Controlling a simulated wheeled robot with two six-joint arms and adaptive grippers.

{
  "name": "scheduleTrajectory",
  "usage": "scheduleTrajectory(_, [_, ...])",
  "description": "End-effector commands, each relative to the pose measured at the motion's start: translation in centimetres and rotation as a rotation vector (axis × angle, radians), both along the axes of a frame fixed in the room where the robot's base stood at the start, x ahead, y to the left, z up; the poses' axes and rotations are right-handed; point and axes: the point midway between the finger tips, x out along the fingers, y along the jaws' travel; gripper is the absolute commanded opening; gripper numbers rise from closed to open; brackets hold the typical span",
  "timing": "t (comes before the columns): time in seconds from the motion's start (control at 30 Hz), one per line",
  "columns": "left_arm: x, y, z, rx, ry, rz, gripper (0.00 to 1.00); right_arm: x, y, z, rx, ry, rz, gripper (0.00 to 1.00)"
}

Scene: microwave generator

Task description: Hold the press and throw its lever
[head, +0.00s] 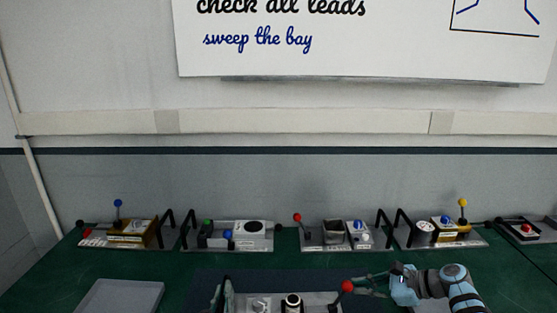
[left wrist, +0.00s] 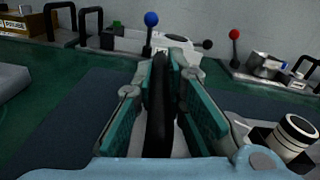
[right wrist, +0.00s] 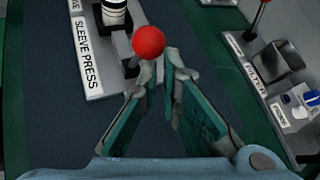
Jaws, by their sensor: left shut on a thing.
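The sleeve press (right wrist: 88,50) is a grey base with a printed label and a black-and-white cylinder. It stands at the front middle in the head view (head: 263,302). My left gripper (left wrist: 160,75) is shut on its black upright handle (left wrist: 159,115), which stands between the two pads. The press lever ends in a red ball (right wrist: 149,41), also in the head view (head: 347,286). My right gripper (right wrist: 162,68) is open by a narrow gap and empty. Its fingertips are close to the red ball; whether they touch it I cannot tell. The lever's rod is partly hidden.
Along the back stand several other devices: one with a blue ball lever (head: 118,203), one with a red ball lever (head: 297,217) and one with a yellow ball lever (head: 462,203). A grey flat tray (head: 120,296) lies at the left.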

Motion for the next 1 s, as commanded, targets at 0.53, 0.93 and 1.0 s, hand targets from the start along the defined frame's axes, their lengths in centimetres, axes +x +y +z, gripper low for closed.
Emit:
scheduleTrajectory(0.53, [0.0,-0.1,-0.2,-0.001,0.005,-0.003,0.00,-0.3,1.2,-0.4,0.001,0.009,0.008,0.00])
scheduleTrajectory(0.93, [0.0,-0.1,-0.3,-0.001,0.006,-0.003,0.00,-0.3,1.7,-0.3,0.001,0.008,0.007,0.00])
scheduleTrajectory(1.0, [0.0,-0.1,-0.3,-0.001,0.007,-0.002,0.00,-0.2,1.7,-0.3,0.002,0.007,0.006,0.00])
